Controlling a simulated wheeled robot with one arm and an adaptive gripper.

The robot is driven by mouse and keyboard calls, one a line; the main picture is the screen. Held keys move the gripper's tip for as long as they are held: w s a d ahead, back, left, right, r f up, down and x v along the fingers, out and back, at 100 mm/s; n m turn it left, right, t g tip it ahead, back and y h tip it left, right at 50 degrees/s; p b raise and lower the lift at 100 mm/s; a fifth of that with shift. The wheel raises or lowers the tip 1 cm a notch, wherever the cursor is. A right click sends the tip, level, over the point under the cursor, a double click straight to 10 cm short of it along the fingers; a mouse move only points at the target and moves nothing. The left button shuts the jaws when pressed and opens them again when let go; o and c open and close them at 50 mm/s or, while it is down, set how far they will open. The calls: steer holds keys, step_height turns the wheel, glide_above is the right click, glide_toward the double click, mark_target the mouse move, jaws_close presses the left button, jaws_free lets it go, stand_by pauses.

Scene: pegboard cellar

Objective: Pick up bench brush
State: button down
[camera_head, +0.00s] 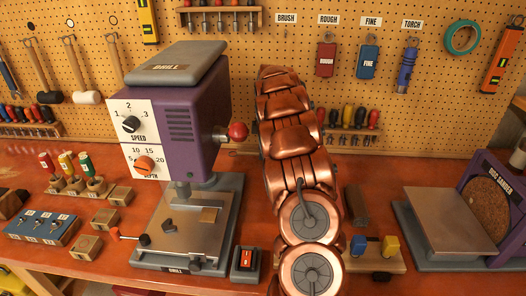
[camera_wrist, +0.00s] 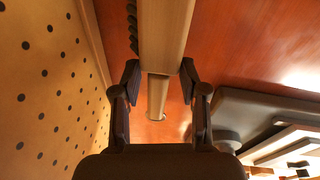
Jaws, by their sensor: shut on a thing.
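In the wrist view, the bench brush (camera_wrist: 165,30) is a pale wooden block with dark bristles along its left edge. A narrower wooden handle (camera_wrist: 157,97) runs from it down between my fingers. My gripper (camera_wrist: 159,72) has one dark finger on each side of the brush, near where the block meets the handle, and is shut on it. In the head view my copper-coloured arm covers the gripper and the brush. The BRUSH label (camera_head: 286,18) is on the pegboard behind the arm, with no brush seen under it.
The purple drill press (camera_head: 178,120) stands left of my arm. The disc sander (camera_head: 490,205) stands at the right. A block with yellow and blue pieces (camera_head: 375,260) lies close beside the arm. Tools hang on the pegboard (camera_head: 262,50). Some red bench top (camera_head: 385,180) is clear before the sander.

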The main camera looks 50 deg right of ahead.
step_height(320, 180, up, 13)
steer(key=b, duration=0.3)
stand_by(0.5)
steer(key=shift+r, duration=0.15)
steer(key=c, duration=1.2)
jaws_free()
steer(key=c, duration=0.4)
steer(key=shift+c, duration=0.2)
